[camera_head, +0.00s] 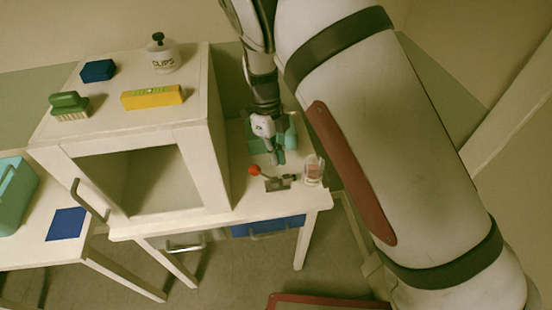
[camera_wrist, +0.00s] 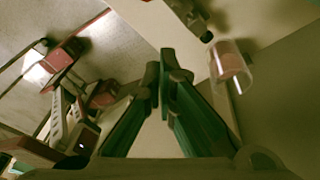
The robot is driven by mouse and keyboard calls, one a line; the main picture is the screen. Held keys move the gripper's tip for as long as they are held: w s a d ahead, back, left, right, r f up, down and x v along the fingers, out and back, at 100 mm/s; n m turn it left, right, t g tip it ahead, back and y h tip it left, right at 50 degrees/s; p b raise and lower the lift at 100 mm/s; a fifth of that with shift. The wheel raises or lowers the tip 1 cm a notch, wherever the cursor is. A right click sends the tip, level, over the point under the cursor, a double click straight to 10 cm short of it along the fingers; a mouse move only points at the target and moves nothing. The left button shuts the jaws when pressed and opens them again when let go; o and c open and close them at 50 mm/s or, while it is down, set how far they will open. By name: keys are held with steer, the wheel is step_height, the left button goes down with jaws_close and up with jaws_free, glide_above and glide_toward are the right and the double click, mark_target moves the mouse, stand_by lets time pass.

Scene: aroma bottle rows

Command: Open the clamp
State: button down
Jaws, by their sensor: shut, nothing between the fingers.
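The clamp (camera_head: 277,184) is a small grey metal piece with a red ball on its handle (camera_head: 254,170). It sits on the white table near the front edge. The ball handle sticks up to the left. My gripper (camera_head: 279,160) is just behind and above the clamp, pointing down, apart from it as far as I can tell. In the wrist view, the green fingertips of my gripper (camera_wrist: 166,62) meet with nothing between them. A dark shape (camera_wrist: 197,20) at the top there may be part of the clamp; I cannot tell.
A clear glass with reddish contents (camera_head: 314,172) stands right of the clamp, also in the wrist view (camera_wrist: 231,65). A teal object (camera_head: 288,137) is behind my gripper. A white cabinet (camera_head: 217,150) stands to the left, with a yellow box (camera_head: 152,97) on top. A blue drawer (camera_head: 268,227) is below.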

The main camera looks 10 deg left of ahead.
steer(key=v, duration=1)
steer(key=shift+r, duration=0.4)
steer(key=shift+w+a, duration=0.1)
steer(key=s+d+r+n+t+y, duration=0.1)
steer(key=s+d+r+n+y, duration=0.15)
steer(key=d+r+n, duration=0.4)
steer(key=s+d+r+n+t+y, duration=0.15)
steer(key=s+d+r+n, duration=0.25)
steer(key=d+r, duration=0.5)
steer(key=s+d+r+n+t+h, duration=0.1)
steer(key=s+d+r+n+t, duration=0.1)
steer(key=s+d+n, duration=0.3)
steer(key=s+d+r+n+t+h, duration=0.1)
steer(key=s+d+r+n+t, duration=0.1)
steer(key=s+d+n, duration=0.3)
steer(key=s+n+t, duration=0.1)
steer(key=s+n, duration=0.2)
steer(key=s, duration=0.3)
steer(key=shift+s+d, duration=0.2)
steer(key=shift+s, duration=0.1)
